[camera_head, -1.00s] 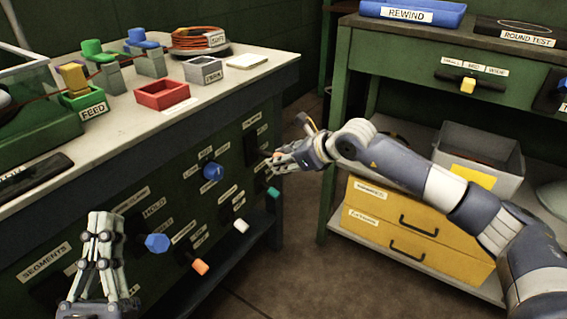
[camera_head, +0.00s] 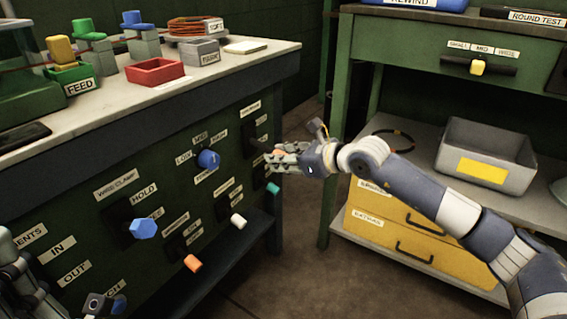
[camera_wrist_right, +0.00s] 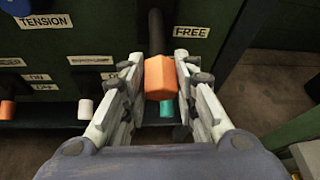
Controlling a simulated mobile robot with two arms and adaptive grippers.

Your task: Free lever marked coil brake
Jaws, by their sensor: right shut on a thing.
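The lever has an orange knob (camera_wrist_right: 160,78) on a dark shaft (camera_wrist_right: 156,32). In the right wrist view the knob sits between my right gripper's fingers (camera_wrist_right: 163,92), which are shut on it. A FREE label (camera_wrist_right: 192,31) is on the panel to the right of the shaft. In the head view my right gripper (camera_head: 284,158) is at the right part of the bench front and mostly covers the knob. The label above the lever (camera_head: 250,108) is too small to read there. My left gripper (camera_head: 22,275) is cut off at the lower left, its opening unclear.
The panel also has a blue knob (camera_head: 209,159), another blue knob (camera_head: 144,229), an orange knob (camera_head: 192,263), a white knob (camera_head: 238,220) and a teal knob (camera_head: 272,188). A green shelf unit with yellow drawers (camera_head: 369,221) stands at the right, beyond a floor gap.

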